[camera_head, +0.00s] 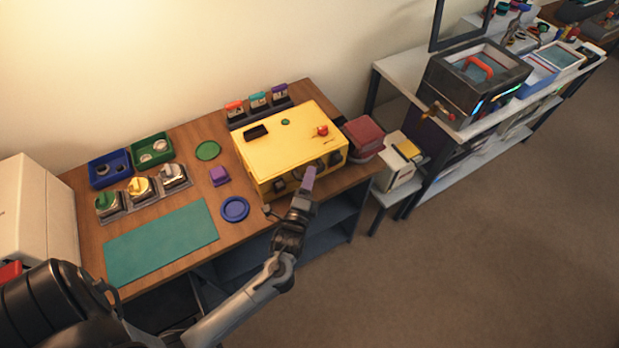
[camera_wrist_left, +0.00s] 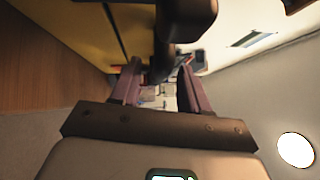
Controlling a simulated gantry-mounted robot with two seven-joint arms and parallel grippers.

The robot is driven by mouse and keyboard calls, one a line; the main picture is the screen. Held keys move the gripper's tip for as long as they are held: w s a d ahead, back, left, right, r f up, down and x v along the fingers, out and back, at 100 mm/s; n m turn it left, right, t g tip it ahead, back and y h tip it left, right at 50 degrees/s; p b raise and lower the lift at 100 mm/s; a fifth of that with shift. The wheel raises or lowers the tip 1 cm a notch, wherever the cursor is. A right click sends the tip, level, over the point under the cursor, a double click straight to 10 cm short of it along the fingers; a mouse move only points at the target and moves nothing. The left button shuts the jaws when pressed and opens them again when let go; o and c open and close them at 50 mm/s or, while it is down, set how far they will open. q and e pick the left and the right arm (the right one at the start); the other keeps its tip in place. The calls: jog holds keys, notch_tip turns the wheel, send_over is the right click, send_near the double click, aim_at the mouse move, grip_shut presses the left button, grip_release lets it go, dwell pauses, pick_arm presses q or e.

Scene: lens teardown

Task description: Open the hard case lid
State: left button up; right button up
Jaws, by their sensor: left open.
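The yellow hard case (camera_head: 275,147) sits on the right part of the wooden table with its lid down. Its top carries a dark rectangle, a small green disc and a red knob. My left gripper (camera_head: 309,178) is at the case's front side, near the dark parts there. In the left wrist view the gripper (camera_wrist_left: 158,75) is open. A dark, handle-like part (camera_wrist_left: 185,18) stands just ahead of and partly between its fingers, with the yellow case wall (camera_wrist_left: 90,30) on the left. Whether the fingers touch it I cannot tell. My right gripper is not in view.
A teal mat (camera_head: 160,242), a blue ring (camera_head: 235,209), a purple block (camera_head: 219,176) and a green disc (camera_head: 208,150) lie left of the case. Blue (camera_head: 110,179) and green (camera_head: 152,158) trays stand behind. Red boxes (camera_head: 363,137) stand close on the case's right.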

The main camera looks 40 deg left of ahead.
pick_arm(q)
jog(key=shift+w+a, duration=0.15)
jog(key=shift+w, duration=0.05)
jog(key=shift+c, duration=0.3)
grip_shut()
jog(key=shift+r, duration=0.1)
